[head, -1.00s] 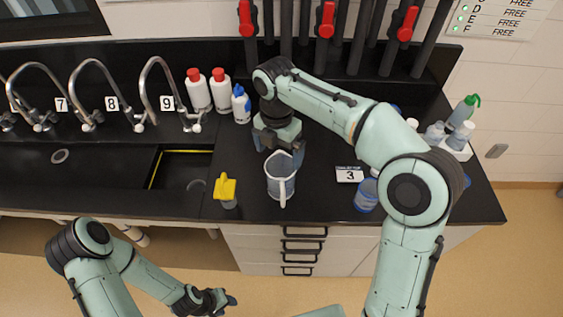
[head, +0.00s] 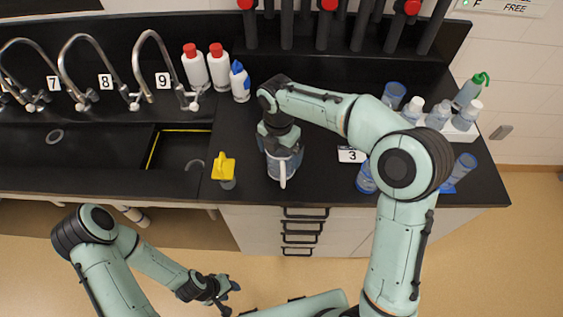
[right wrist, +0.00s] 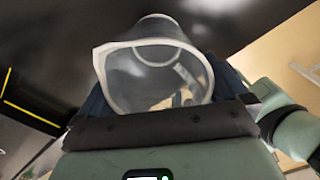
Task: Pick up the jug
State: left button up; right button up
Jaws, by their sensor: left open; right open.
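The jug (head: 283,172) is a clear, greyish vessel with a pale handle facing the front. It stands upright on the black worktop, right of the sink. My right gripper (head: 283,150) is open and low over the jug, covering its top in the head view. In the right wrist view the jug's rim (right wrist: 150,45) lies between the dark fingers, one on each side. Whether the fingers touch its wall, I cannot tell. My left gripper (head: 229,290) is open and empty, low in front of the counter.
A yellow-topped item (head: 224,168) stands left of the jug. The number 3 label (head: 351,155) and a blue-tinted container (head: 365,178) are on its right. White bottles (head: 218,67) stand behind, near tap 9 (head: 150,62). A white rack of bottles (head: 455,128) is at the right.

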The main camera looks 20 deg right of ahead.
notch_tip(320, 180, down, 2)
jog(key=shift+s+f, duration=0.1)
pick_arm(q)
jog(key=shift+s+f, duration=0.15)
pick_arm(e)
jog(key=shift+c, duration=0.3)
jog(key=c, duration=0.7)
pick_arm(q)
jog(key=w+r+p, duration=0.2)
jog(key=w, duration=0.1)
jog(key=shift+w+r, duration=0.1)
jog(key=shift+r, duration=0.3)
pick_arm(e)
notch_tip(320, 180, up, 20)
jog(key=shift+r, duration=0.1)
